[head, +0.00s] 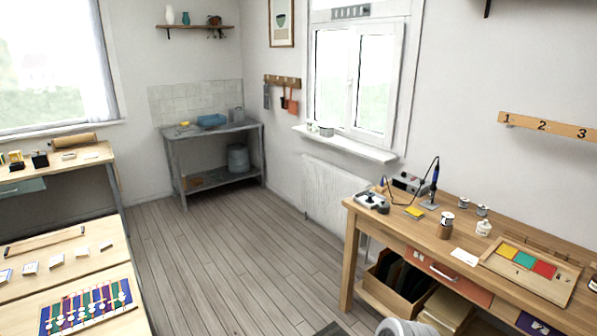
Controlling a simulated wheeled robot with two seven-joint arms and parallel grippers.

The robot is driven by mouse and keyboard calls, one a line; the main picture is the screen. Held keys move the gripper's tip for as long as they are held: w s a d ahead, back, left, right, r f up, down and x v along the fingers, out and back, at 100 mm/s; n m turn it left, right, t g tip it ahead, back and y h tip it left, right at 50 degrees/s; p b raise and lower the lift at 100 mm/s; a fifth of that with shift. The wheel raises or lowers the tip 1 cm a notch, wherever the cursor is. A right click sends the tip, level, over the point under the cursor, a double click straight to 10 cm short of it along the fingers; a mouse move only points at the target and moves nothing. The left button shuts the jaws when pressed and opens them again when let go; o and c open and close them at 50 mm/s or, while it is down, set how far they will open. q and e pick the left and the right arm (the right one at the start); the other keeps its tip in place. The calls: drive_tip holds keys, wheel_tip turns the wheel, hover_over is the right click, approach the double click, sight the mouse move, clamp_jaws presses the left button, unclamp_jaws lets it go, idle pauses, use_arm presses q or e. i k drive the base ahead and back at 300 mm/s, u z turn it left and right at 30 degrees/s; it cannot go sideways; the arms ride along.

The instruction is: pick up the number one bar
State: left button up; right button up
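I cannot make out a bar marked number one in the head view. A wooden wall rail (560,128) at the right carries the numbers 1, 2 and 3. A small dark peg shows under its 1, and no bar is seen hanging there. Thin brown strips lie along the back of the right workbench (405,225), too small to tell apart. Neither of my grippers is in view.
A wooden tray (488,262) with yellow, green and red pieces, small tins and a soldering station (408,184) stand on the right bench. The wooden floor (215,250) between is clear.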

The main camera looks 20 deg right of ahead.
sight(521, 238)
drive_tip(key=z, duration=0.65)
drive_tip(key=i, duration=1.75)
drive_tip(key=z, duration=1.2)
